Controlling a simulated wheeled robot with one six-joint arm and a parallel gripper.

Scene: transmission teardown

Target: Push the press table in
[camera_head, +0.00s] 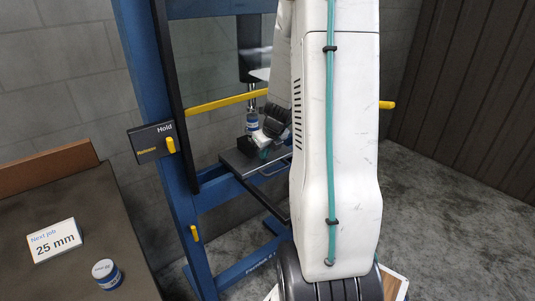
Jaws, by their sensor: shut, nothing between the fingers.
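The press table (238,163) is a dark flat plate low inside the blue press frame (150,75), with a grey bar handle (272,171) along its front edge. A dark rail runs from it toward the lower right. My gripper (264,152) is shut and empty, small in view, just above the table near the handle. Whether it touches the table or handle I cannot tell. My white arm hides the right part of the table and of the frame.
A yellow bar (225,101) crosses the press, and a labelled cylinder (252,122) sits below the ram. A "Hold" box (152,142) with a yellow lever is on the left post. A bench (95,215) at left holds a "25 mm" card (55,241) and a small tin (107,274).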

